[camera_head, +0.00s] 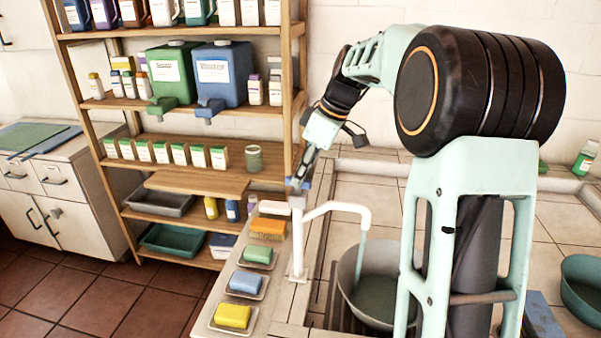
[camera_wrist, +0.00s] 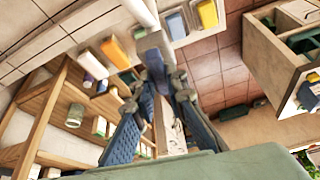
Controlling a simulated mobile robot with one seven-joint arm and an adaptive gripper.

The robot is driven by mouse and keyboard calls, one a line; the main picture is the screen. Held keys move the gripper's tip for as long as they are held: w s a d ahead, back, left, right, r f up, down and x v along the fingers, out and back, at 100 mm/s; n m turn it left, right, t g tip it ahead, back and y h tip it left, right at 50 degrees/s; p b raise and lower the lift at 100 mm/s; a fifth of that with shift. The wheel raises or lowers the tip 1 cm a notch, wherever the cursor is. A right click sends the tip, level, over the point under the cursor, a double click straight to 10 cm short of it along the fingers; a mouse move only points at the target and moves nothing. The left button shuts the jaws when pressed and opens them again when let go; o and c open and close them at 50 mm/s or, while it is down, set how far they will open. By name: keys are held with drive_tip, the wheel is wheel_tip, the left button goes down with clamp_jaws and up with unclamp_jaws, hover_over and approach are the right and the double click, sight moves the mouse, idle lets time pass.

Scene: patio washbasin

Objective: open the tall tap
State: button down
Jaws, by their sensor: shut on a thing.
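The tall tap (camera_head: 297,245) is a white upright pipe on the counter's left edge, with a spout (camera_head: 335,207) bending right over a large pot (camera_head: 348,290). A pale greenish strip like running water drops from the spout's end into the pot. On top of the pipe is a grey-blue handle (camera_head: 298,200). My gripper (camera_head: 297,186) reaches down to it from above and is shut on it. In the wrist view, my gripper's fingers (camera_wrist: 160,75) close around the grey handle (camera_wrist: 153,44), and the white pipe (camera_wrist: 141,12) shows beyond. The fingertips partly hide the handle.
A wooden shelf (camera_head: 200,182) with bottles and canisters stands close behind. A green basin (camera_head: 583,285) is at right.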

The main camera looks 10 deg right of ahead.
drive_tip(key=shift+n+g, duration=0.3)
drive_tip(key=shift+n, duration=0.5)
drive_tip(key=c, duration=1.9)
unclamp_jaws()
drive_tip(key=shift+c, duration=0.2)
drive_tip(key=v, duration=1.2)
drive_tip(key=shift+w+d, duration=0.1)
